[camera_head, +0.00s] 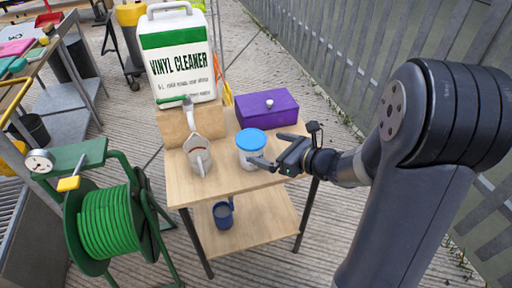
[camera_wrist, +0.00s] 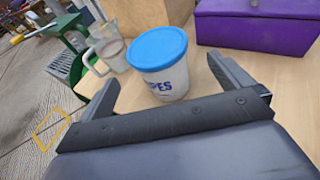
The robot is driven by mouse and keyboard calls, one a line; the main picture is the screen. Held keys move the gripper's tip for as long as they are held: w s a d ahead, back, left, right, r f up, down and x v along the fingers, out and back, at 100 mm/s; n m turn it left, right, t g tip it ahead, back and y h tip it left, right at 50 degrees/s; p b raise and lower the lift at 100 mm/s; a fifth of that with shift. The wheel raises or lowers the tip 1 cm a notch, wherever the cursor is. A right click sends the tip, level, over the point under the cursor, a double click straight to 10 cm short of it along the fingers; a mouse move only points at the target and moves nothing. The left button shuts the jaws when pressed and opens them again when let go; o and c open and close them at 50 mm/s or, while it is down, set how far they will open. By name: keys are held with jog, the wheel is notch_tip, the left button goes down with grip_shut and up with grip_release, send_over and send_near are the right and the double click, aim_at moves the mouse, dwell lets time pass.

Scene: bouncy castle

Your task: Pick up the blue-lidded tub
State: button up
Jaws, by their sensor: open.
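The blue-lidded tub (camera_head: 251,150) stands upright on the top of a small wooden table (camera_head: 220,180). It is white with dark lettering and a round blue lid. In the wrist view the tub (camera_wrist: 161,75) stands just beyond my gripper (camera_wrist: 170,90), roughly between the lines of the two fingers. My gripper (camera_head: 266,163) reaches in from the right at the tub's near right side. Its fingers are apart with nothing held. I cannot tell whether a finger touches the tub.
A clear jug (camera_head: 197,155) stands left of the tub, and a purple box (camera_head: 268,108) behind it to the right. A blue mug (camera_head: 223,213) is on the lower shelf. A green hose reel (camera_head: 108,220) stands left.

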aim_at(251, 144)
jog(key=x, duration=0.4)
jog(key=b+x, duration=0.1)
jog(key=x, duration=0.3)
jog(key=shift+s+f, duration=0.1)
jog(key=shift+f, duration=0.15)
jog(key=shift+d, duration=0.1)
jog(key=c, duration=1.3)
